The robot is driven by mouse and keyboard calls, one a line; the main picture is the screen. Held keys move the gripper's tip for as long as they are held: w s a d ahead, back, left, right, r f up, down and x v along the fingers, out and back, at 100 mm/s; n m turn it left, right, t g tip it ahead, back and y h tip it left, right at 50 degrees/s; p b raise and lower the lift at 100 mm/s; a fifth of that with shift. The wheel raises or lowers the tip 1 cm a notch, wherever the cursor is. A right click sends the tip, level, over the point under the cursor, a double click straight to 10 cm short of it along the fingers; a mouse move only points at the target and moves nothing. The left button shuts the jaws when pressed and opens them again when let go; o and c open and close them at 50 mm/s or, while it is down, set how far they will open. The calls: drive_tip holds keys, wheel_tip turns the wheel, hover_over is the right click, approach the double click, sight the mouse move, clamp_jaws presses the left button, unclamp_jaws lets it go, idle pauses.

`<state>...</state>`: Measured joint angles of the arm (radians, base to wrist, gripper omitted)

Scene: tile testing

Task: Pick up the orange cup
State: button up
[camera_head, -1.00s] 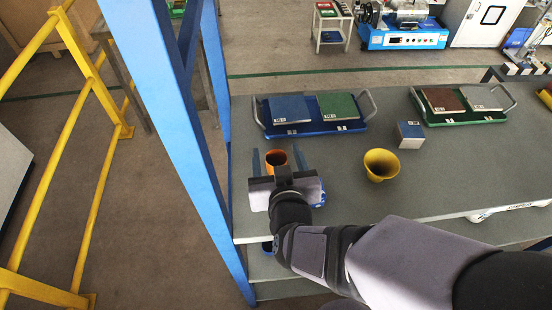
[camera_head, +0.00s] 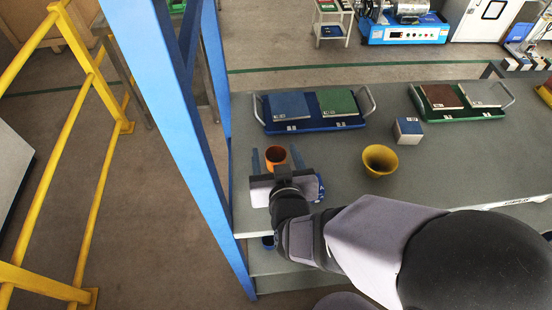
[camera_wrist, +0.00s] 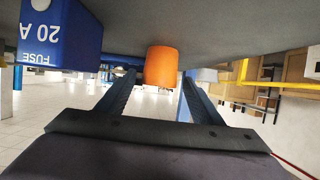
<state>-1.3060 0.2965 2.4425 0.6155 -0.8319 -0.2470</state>
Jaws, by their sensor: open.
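The orange cup (camera_head: 276,157) stands near the left end of the grey table, just beyond my wrist in the head view. In the wrist view the orange cup (camera_wrist: 161,65) sits between my two fingers, with the tabletop along the upper part of the picture. My gripper (camera_head: 276,151) is open, with one blue finger on each side of the cup. The gripper also shows in the wrist view (camera_wrist: 158,80). I see gaps between the fingers and the cup there. The cup's near lower part is partly hidden by my gripper in the head view.
A blue fuse box (camera_wrist: 62,35) is close beside my gripper. A yellow cup (camera_head: 380,160) and a small blue-grey block (camera_head: 408,130) stand to the right. A blue tray (camera_head: 340,125) lies behind the orange cup. A blue post (camera_head: 165,110) stands at the table's left edge.

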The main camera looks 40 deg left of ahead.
sight(275, 150)
drive_tip(key=shift+p+x, duration=0.75)
drive_tip(key=shift+x, duration=1.55)
drive_tip(key=c, duration=1.2)
